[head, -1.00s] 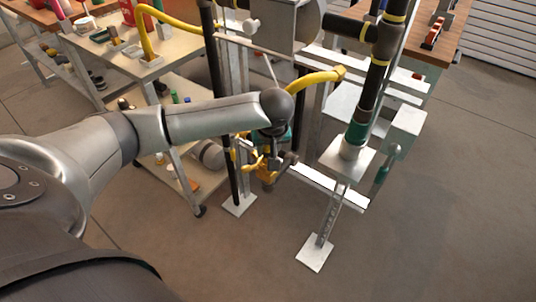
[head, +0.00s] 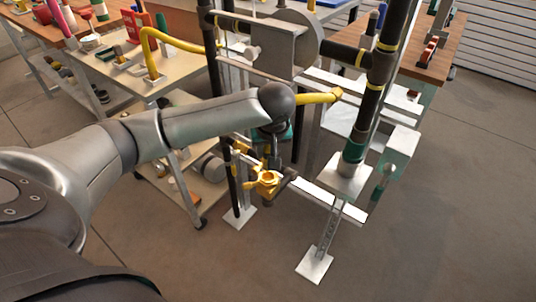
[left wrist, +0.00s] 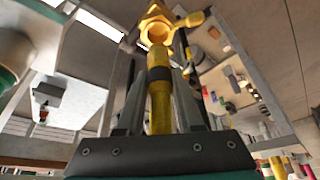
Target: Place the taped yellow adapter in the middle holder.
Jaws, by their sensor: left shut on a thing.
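My left gripper (head: 272,180) is shut on a yellow adapter, in front of the pipe stand. In the left wrist view the adapter's yellow shaft (left wrist: 160,105) rises from between the fingers and carries a dark tape band. A yellow head with a round opening (left wrist: 158,30) shows at the shaft's far end. In the head view the yellow ring-shaped end (head: 267,180) shows at the fingertips, and the arm hides part of the area behind. I cannot pick out the middle holder in either view. My right gripper is not in view.
A pipe stand with a dark vertical pipe (head: 372,100) and white rails (head: 330,200) stands just right of the gripper. A yellow hose (head: 190,45) runs above the cart (head: 100,70) at left. The floor (head: 440,220) at right is clear.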

